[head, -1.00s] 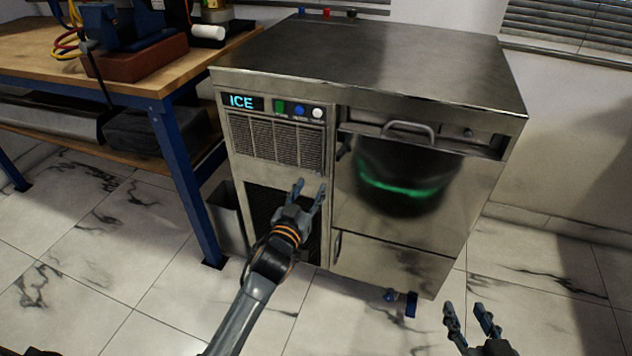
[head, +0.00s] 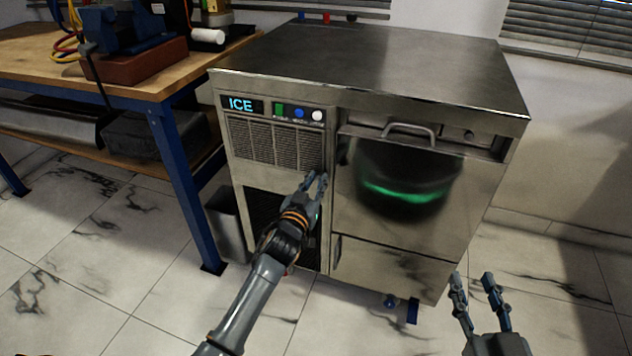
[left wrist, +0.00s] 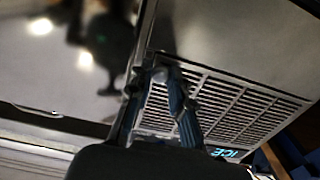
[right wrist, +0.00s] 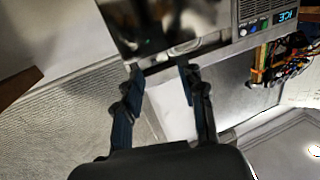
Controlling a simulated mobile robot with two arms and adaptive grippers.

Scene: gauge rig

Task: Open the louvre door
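The louvre door (head: 265,143) is the slatted metal panel on the left front of the ice machine, under the ICE display. It looks closed, flush with the front. Its slats also show in the left wrist view (left wrist: 235,108). My left gripper (head: 315,180) is at the panel's lower right edge, fingers pointing at it. In the left wrist view its fingertips (left wrist: 160,75) are partly apart, with a small pale shape between them; I cannot tell whether they touch it. My right gripper (head: 475,283) is open and empty, low in front of the machine's right side.
The ice machine (head: 390,75) has a bin door with a curved handle (head: 409,130) to the right. A dark opening (head: 262,212) lies below the louvres. A blue-legged workbench (head: 180,180) and a grey bin (head: 226,222) stand left. The tiled floor in front is clear.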

